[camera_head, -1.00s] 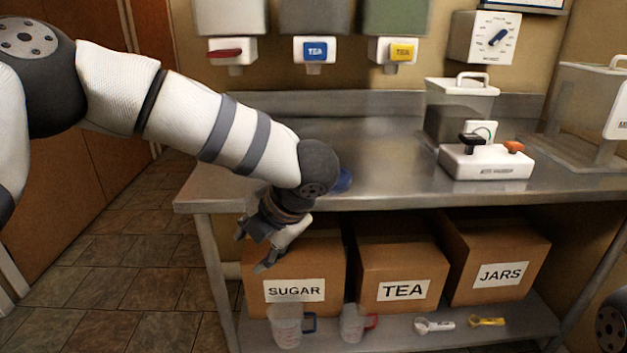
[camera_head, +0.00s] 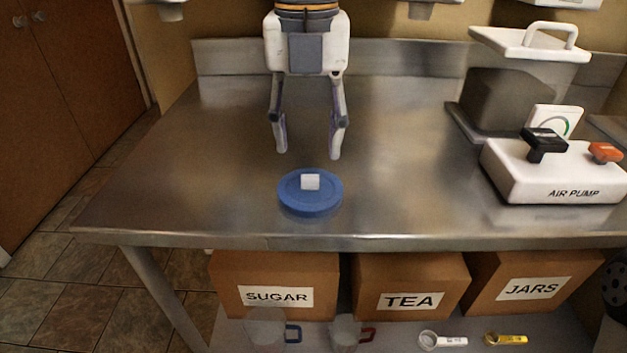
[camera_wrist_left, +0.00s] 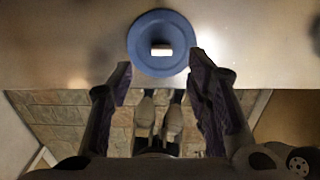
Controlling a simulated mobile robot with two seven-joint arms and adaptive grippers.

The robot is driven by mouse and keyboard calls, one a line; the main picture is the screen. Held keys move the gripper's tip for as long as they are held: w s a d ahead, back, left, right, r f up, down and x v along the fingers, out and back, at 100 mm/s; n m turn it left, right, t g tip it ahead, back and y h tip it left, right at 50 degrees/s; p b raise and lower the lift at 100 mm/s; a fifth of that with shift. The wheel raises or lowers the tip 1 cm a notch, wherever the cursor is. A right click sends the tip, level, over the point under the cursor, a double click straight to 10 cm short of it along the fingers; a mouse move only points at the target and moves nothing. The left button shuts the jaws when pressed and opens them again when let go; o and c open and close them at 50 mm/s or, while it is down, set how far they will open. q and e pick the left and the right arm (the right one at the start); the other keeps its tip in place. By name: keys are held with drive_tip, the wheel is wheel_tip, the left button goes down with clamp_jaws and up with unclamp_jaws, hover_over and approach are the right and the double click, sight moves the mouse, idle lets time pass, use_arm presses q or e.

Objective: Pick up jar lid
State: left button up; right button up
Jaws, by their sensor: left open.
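The jar lid (camera_head: 310,203) is a round blue disc with a white block-shaped handle on top. It lies on the steel table near its front edge. My left gripper (camera_head: 307,150) is open and empty, pointing down above the table and behind the lid in the head view. In the left wrist view the lid (camera_wrist_left: 161,60) shows beyond the fingertips, roughly centred between the two open fingers (camera_wrist_left: 160,72). The gripper and lid look apart. My right gripper is not in view.
The steel table (camera_head: 190,150) is clear around the lid. A white air pump (camera_head: 555,172) and a lidded container (camera_head: 508,95) stand at the right. Below are boxes marked sugar (camera_head: 275,290), tea (camera_head: 410,285) and jars (camera_head: 530,285), with measuring cups and scoops in front.

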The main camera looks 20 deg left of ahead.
sight(310, 175)
use_arm(q)
wheel_tip(310, 175, down, 7)
drive_tip(key=shift+d+r+b, duration=0.1)
drive_tip(key=shift+r+b, duration=0.05)
drive_tip(key=shift+b, duration=0.2)
drive_tip(key=c, duration=0.9)
